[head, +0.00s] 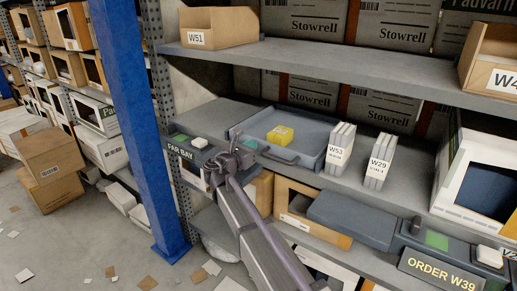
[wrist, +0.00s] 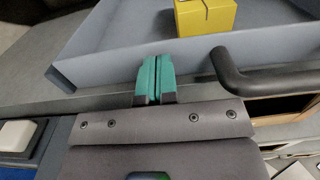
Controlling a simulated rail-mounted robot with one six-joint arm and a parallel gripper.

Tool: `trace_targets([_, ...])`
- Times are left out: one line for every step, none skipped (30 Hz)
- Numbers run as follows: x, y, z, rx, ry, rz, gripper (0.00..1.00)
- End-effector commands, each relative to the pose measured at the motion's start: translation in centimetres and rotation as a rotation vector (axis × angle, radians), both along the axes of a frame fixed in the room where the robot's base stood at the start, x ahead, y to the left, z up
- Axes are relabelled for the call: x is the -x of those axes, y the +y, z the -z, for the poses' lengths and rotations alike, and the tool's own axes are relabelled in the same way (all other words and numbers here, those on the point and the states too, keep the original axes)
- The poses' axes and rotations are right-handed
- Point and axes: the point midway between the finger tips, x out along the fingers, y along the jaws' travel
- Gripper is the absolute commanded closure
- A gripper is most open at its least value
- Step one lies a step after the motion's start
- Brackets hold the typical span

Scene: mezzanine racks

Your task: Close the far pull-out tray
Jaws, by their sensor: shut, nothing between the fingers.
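The far pull-out tray (head: 318,133) is a blue-grey, low-walled tray on the shelf beside the FAR BAY sign (head: 179,151). It stands out towards the front of the shelf. A dark bar handle (head: 280,158) is on its front wall; in the wrist view the handle (wrist: 270,80) is at the right. A yellow box (head: 280,135) sits in the tray and shows at the top of the wrist view (wrist: 205,15). My gripper (head: 249,144) is shut and empty, its teal fingertips (wrist: 155,66) at the tray's front wall, left of the handle. I cannot tell whether they touch it.
White W53 (head: 340,146) and W29 (head: 378,160) boxes stand right of the tray. A shelf with a W51 bin (head: 218,27) hangs above. A blue post (head: 138,120) stands at the left. A grey unit with an ORDER W39 sign (head: 440,271) is at lower right.

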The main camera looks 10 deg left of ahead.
Motion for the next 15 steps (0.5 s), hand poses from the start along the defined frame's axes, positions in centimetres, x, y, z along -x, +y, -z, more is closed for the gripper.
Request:
trace_targets([-0.42,0.07,-0.12,0.005,-0.002,-0.003,1.00])
trace_targets([-0.45,0.09,-0.13,0.005,-0.002,-0.003,1.00])
trace_targets([-0.49,0.10,-0.14,0.005,-0.002,-0.004,1.00])
trace_targets([-0.51,0.09,-0.15,0.005,-0.002,-0.004,1.00])
trace_targets([-0.52,0.08,-0.16,0.005,-0.003,-0.003,1.00])
trace_targets([-0.56,0.05,-0.17,0.006,-0.003,-0.003,1.00])
trace_targets([-0.57,0.03,-0.17,0.006,-0.003,-0.003,1.00])
trace_targets([-0.59,0.02,-0.18,0.006,-0.003,-0.003,1.00])
trace_targets([-0.61,0.01,-0.19,0.006,-0.003,-0.002,1.00])
trace_targets([-0.62,0.00,-0.20,0.006,-0.003,-0.002,1.00])
trace_targets([-0.63,-0.01,-0.21,0.006,-0.003,-0.002,1.00])
trace_targets([-0.64,-0.03,-0.22,0.007,-0.003,-0.002,1.00])
trace_targets([-0.61,-0.02,-0.22,0.008,-0.004,-0.002,1.00])
trace_targets([-0.51,0.01,-0.23,0.008,-0.004,-0.001,1.00])
trace_targets([-0.26,0.09,-0.24,0.008,-0.004,-0.001,1.00])
